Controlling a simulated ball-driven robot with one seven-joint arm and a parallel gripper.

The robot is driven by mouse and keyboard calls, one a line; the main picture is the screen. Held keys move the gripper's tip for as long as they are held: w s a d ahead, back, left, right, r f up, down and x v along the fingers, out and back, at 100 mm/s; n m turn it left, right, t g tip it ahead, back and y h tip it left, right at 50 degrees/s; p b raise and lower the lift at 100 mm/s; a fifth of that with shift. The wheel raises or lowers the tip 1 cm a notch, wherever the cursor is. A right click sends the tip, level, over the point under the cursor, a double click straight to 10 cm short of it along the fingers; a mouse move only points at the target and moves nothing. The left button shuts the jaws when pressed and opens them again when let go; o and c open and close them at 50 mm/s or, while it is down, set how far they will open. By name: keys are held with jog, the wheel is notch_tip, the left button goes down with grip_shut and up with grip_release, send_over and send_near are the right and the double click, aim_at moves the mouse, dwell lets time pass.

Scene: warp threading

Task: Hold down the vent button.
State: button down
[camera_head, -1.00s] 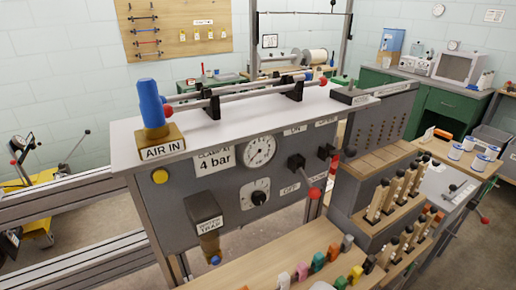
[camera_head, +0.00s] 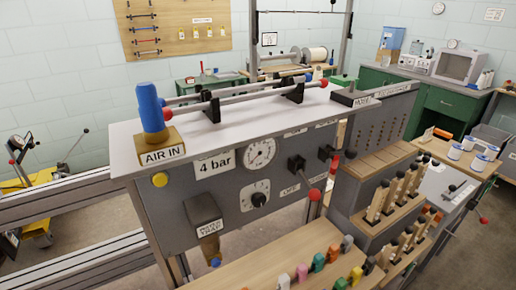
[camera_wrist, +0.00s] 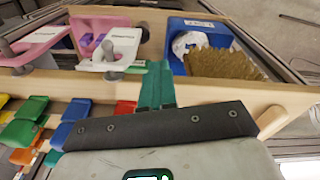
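A yellow round button (camera_head: 160,180) sits at the upper left of the grey panel, below the AIR IN block (camera_head: 162,150). I read no label on it; no vent label is legible. A pressure gauge (camera_head: 260,153) and a "4 bar" plate (camera_head: 214,165) are to its right. My gripper (camera_wrist: 156,85) shows only in the wrist view, with its green fingers close together and nothing visible between them. It is over a wooden rack with coloured tabs. The yellow button does not show in the wrist view.
Red-knobbed levers (camera_head: 314,194) stick out at the right. In the wrist view, a blue bin (camera_wrist: 210,45) and a pink bin (camera_wrist: 95,25) lie beyond the fingers.

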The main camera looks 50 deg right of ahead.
jog(key=shift+s+a+r+p, duration=0.1)
jog(key=shift+s+a+p, duration=0.2)
jog(key=shift+s, duration=0.45)
jog(key=shift+s+a+p, duration=0.15)
jog(key=shift+s+p, duration=0.2)
jog(key=shift+s, duration=0.35)
jog(key=shift+s+a+r+p, duration=0.1)
jog(key=shift+s+a+p, duration=0.2)
jog(key=shift+s, duration=0.45)
jog(key=r, duration=0.1)
jog(key=w+r, duration=0.1)
jog(key=r, duration=0.1)
jog(key=w+r, duration=0.1)
jog(key=r, duration=0.1)
jog(key=shift+w+d+r, duration=0.1)
jog(key=shift+w+d, duration=0.1)
jog(key=shift+d, duration=0.2)
jog(key=c, duration=1.8)
grip_release()
jog(key=shift+c, duration=0.2)
